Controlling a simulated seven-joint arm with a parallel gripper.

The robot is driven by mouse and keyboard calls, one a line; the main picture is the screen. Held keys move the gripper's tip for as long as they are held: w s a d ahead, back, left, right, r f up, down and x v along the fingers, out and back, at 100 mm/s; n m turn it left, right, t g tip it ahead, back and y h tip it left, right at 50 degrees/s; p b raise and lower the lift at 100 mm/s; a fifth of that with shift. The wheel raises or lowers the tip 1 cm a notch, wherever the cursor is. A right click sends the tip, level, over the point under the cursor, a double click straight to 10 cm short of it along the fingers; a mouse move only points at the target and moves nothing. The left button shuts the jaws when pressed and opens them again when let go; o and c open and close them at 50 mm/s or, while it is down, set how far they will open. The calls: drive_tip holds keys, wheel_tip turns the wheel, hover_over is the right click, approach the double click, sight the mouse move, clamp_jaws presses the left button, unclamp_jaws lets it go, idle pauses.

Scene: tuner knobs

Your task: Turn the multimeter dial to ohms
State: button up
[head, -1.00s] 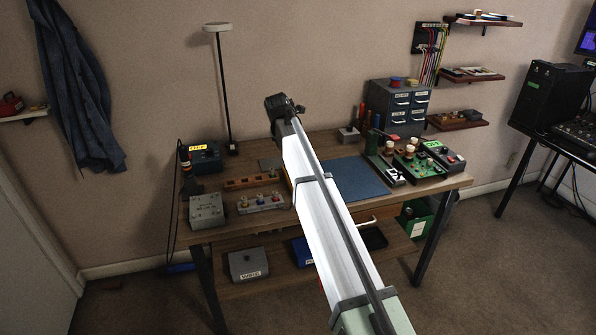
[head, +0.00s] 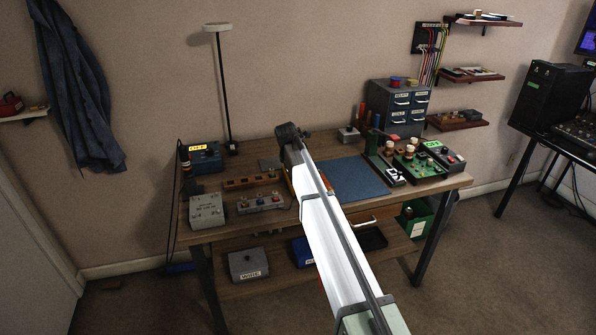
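My arm reaches from the bottom right up over the middle of the workbench (head: 225,183). Its dark end with my gripper (head: 293,135) is above the back part of the bench, and its fingers are too small and dark to read. An orange-yellow object (head: 290,184) shows only as a narrow edge beside my arm, left of the blue mat. It may be the multimeter, but my arm covers most of it. No dial face or pointer can be made out. I see no contact between my gripper and anything on the bench.
A blue mat (head: 358,180) lies right of my arm. Green circuit boards (head: 415,166) stand at the right. Grey boxes (head: 206,209) and a knobbed panel (head: 260,202) stand at the left. A tall lamp (head: 224,90) and a drawer cabinet (head: 398,108) rise at the back.

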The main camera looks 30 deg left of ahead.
drive_tip(key=c, duration=1)
drive_tip(key=shift+m, duration=0.3)
drive_tip(key=m+h, duration=0.1)
drive_tip(key=m, duration=0.2)
drive_tip(key=shift+w+a+m+h, duration=0.1)
drive_tip(key=shift+a+m+h, duration=0.1)
drive_tip(key=shift+m+h, duration=0.15)
drive_tip(key=m+g+h, duration=0.1)
drive_tip(key=m, duration=0.4)
drive_tip(key=shift+w+a+m+g+h, duration=0.1)
drive_tip(key=shift+m+g+h, duration=0.15)
drive_tip(key=shift+g+h, duration=0.15)
drive_tip(key=m+g, duration=0.1)
drive_tip(key=m, duration=0.4)
drive_tip(key=shift+w+g+h, duration=0.15)
drive_tip(key=shift+g+h, duration=0.2)
drive_tip(key=shift+g, duration=0.05)
drive_tip(key=shift+m+g, duration=0.8)
drive_tip(key=shift+m, duration=1.5)
